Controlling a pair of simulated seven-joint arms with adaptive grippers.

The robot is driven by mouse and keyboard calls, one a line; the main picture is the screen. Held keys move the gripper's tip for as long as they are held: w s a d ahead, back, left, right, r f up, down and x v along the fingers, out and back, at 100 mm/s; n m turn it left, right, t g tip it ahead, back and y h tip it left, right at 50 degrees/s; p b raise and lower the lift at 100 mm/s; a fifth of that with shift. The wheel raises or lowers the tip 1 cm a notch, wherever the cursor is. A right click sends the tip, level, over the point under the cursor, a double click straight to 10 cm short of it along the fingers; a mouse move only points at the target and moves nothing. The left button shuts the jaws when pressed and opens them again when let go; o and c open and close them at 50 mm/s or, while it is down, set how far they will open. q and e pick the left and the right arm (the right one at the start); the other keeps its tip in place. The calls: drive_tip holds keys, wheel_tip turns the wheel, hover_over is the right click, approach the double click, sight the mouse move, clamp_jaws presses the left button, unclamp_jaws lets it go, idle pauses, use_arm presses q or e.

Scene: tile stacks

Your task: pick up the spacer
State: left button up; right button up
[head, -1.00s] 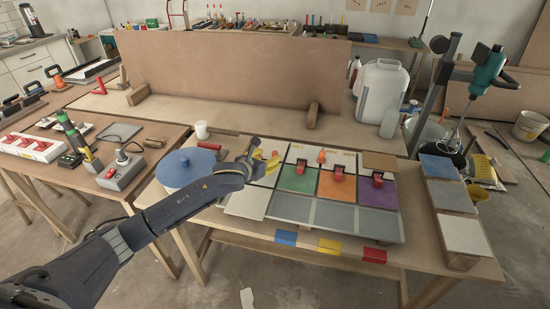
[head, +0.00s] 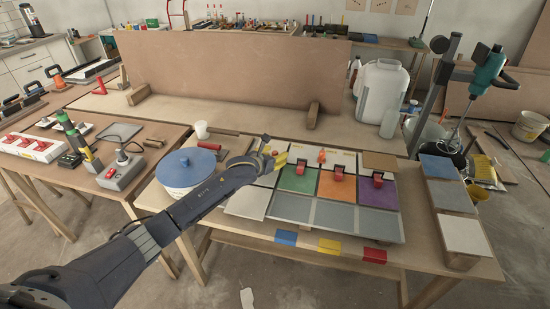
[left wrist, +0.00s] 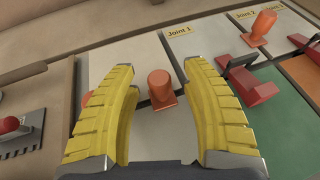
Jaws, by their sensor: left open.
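An orange spacer (left wrist: 161,88) stands on a pale tile near the "Joint 1" label in the left wrist view. My left gripper (head: 274,156) reaches over the tile panel in the head view. Its yellow fingers are open (left wrist: 161,70), one on each side of the spacer in the picture, with a gap on both sides. A bit of another orange thing (left wrist: 87,97) shows behind the left finger, mostly hidden. A second orange spacer stands by the "Joint 2" label (left wrist: 259,27) and shows in the head view (head: 322,155). My right gripper is out of view.
A round tub with a blue lid (head: 186,160) stands left of the panel, beside my left arm. Stacked tiles (head: 463,233) lie at the right. Grey tiles (head: 333,216) at the front are bare.

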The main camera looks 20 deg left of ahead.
use_arm(q)
drive_tip(key=c, duration=0.9)
